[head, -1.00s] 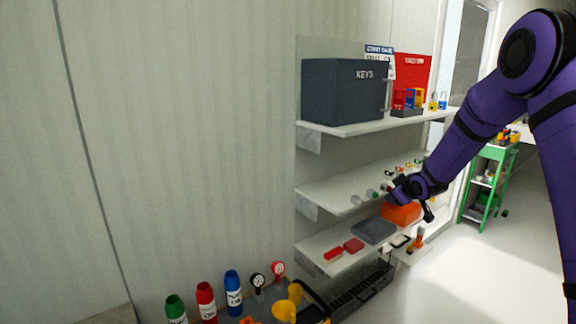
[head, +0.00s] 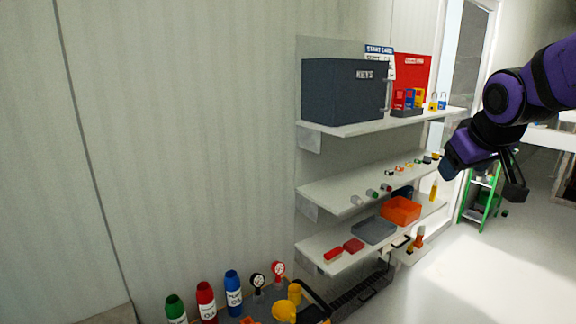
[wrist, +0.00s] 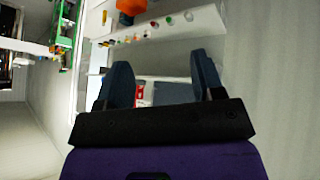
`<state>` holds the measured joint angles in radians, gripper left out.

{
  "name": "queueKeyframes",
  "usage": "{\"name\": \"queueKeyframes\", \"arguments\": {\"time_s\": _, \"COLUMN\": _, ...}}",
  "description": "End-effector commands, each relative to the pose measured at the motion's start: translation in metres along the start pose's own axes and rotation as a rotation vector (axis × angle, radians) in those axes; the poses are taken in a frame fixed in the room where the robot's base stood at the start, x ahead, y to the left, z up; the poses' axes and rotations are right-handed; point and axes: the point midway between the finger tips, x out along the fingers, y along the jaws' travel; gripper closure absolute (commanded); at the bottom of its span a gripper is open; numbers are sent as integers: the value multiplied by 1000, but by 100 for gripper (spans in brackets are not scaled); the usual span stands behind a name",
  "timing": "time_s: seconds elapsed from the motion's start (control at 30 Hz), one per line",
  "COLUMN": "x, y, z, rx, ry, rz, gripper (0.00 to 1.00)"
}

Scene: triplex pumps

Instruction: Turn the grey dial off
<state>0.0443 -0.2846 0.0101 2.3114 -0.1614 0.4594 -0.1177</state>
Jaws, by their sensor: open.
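A small grey dial (head: 355,200) sits at the left end of a row of small coloured knobs on the middle shelf (head: 330,195) in the head view. A green knob (head: 371,193) and a red knob (head: 387,188) stand to its right. Its setting is too small to read. My gripper (head: 449,168) is open and empty, apart from the dial, up and to its right in the head view. In the wrist view my gripper (wrist: 160,62) shows two spread dark fingers, with the row of knobs beyond them.
A dark keys box (head: 345,90) and padlocks stand on the top shelf. An orange bin (head: 400,210) and a grey tray (head: 373,230) are on the lower shelf. Bottles and gauges stand at lower left.

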Motion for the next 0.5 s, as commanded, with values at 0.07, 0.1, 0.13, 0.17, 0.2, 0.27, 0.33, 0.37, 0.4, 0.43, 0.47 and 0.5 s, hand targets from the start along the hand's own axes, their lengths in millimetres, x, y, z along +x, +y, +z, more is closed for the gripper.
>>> {"name": "queueKeyframes", "arguments": {"time_s": 0.07, "x": -25, "y": -6, "z": 21, "rx": 35, "ry": -19, "rz": -11, "gripper": 38}}
{"name": "queueKeyframes", "arguments": {"time_s": 0.1, "x": -35, "y": -10, "z": 32, "rx": 53, "ry": -33, "rz": -17, "gripper": 38}}
{"name": "queueKeyframes", "arguments": {"time_s": 0.13, "x": -43, "y": -13, "z": 40, "rx": 67, "ry": -42, "rz": -23, "gripper": 38}}
{"name": "queueKeyframes", "arguments": {"time_s": 0.17, "x": -50, "y": -16, "z": 48, "rx": 80, "ry": -52, "rz": -29, "gripper": 38}}
{"name": "queueKeyframes", "arguments": {"time_s": 0.2, "x": -60, "y": -19, "z": 59, "rx": 96, "ry": -65, "rz": -37, "gripper": 38}}
{"name": "queueKeyframes", "arguments": {"time_s": 0.27, "x": -73, "y": -26, "z": 77, "rx": 122, "ry": -86, "rz": -50, "gripper": 38}}
{"name": "queueKeyframes", "arguments": {"time_s": 0.33, "x": -87, "y": -32, "z": 97, "rx": 149, "ry": -109, "rz": -65, "gripper": 38}}
{"name": "queueKeyframes", "arguments": {"time_s": 0.37, "x": -92, "y": -35, "z": 105, "rx": 160, "ry": -117, "rz": -72, "gripper": 38}}
{"name": "queueKeyframes", "arguments": {"time_s": 0.4, "x": -98, "y": -39, "z": 116, "rx": 175, "ry": -129, "rz": -80, "gripper": 38}}
{"name": "queueKeyframes", "arguments": {"time_s": 0.43, "x": -103, "y": -42, "z": 123, "rx": 184, "ry": -138, "rz": -86, "gripper": 38}}
{"name": "queueKeyframes", "arguments": {"time_s": 0.47, "x": -106, "y": -44, "z": 129, "rx": 192, "ry": -145, "rz": -91, "gripper": 38}}
{"name": "queueKeyframes", "arguments": {"time_s": 0.5, "x": -110, "y": -47, "z": 138, "rx": 201, "ry": -155, "rz": -98, "gripper": 38}}
